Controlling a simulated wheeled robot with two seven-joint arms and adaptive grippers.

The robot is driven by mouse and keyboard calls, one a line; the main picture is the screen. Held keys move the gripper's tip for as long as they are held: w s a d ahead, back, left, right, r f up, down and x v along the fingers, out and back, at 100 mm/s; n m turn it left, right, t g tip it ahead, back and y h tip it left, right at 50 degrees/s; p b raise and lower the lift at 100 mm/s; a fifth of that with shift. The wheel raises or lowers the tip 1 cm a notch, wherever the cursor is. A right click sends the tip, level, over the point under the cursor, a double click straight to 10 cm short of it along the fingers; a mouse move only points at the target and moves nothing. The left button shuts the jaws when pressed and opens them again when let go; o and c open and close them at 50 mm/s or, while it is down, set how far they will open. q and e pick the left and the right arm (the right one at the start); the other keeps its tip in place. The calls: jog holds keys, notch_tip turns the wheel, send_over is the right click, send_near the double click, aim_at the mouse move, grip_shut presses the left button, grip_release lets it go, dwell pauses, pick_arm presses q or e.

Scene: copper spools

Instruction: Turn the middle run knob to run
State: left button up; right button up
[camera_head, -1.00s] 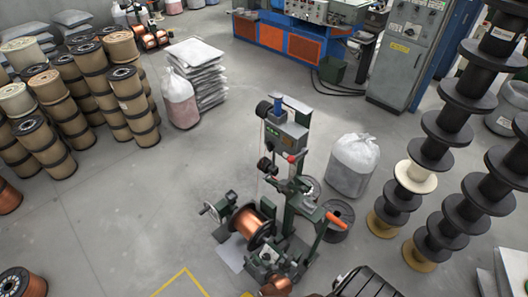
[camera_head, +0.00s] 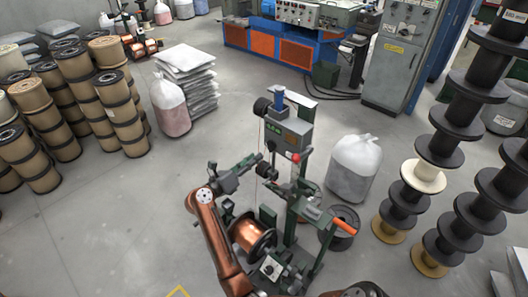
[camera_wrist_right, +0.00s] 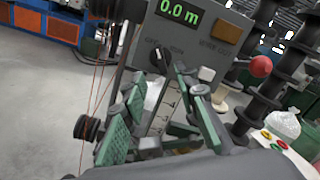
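The winding machine's grey control box (camera_head: 290,130) stands upright near the middle of the head view, with a lit green display. In the right wrist view the box face (camera_wrist_right: 215,47) reads 0.0 m. A black knob (camera_wrist_right: 160,60) sits below the display, with labels too small to read for sure. My right gripper (camera_head: 256,166) reaches in on a copper-coloured arm, in front of the box. In the right wrist view the gripper (camera_wrist_right: 158,78) has its green-padded fingers spread, with the knob seen between and beyond the tips. Contact cannot be told. My left gripper is out of view.
A red ball handle (camera_head: 293,157) is right of the knob. A black pulley (camera_wrist_right: 88,128) with copper wires is left of the fingers. A copper spool (camera_head: 250,235) sits below. A white sack (camera_head: 355,168) and black spool stacks (camera_head: 455,115) stand right.

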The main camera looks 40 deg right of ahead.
aim_at(268, 147)
jog(key=d, duration=0.7)
jog(key=shift+w+d+b, duration=0.3)
jog(key=shift+d, duration=0.05)
jog(key=shift+c, duration=0.3)
grip_shut()
